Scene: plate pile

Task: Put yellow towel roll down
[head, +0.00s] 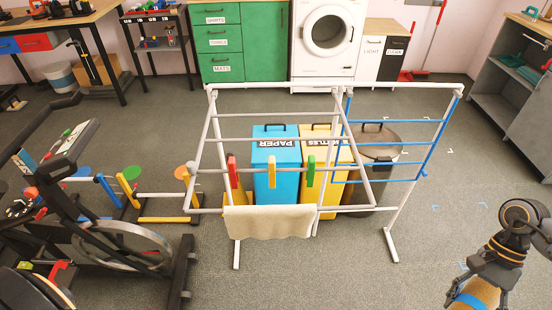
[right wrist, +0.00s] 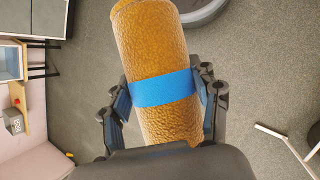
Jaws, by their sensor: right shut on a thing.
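The yellow towel roll (right wrist: 155,45) is an orange-yellow, rough-textured cylinder with a blue band (right wrist: 162,88) around its middle. My right gripper (right wrist: 164,100) is shut on it, with a finger on each side at the band. In the head view the roll (head: 483,292) shows at the bottom right, below my right gripper (head: 491,277), partly cut off by the picture's edge. In the right wrist view the roll's lower end is hidden behind the gripper body. Grey floor lies around it. My left gripper is not in view.
A drying rack (head: 276,140) with a cream towel (head: 268,222) stands mid-room, before blue and yellow bins (head: 276,165) and a lidded round bin (head: 377,140). An exercise bike (head: 120,245) is at left, a grey shelf unit (head: 512,95) at right. Floor (head: 440,210) right of the rack is clear.

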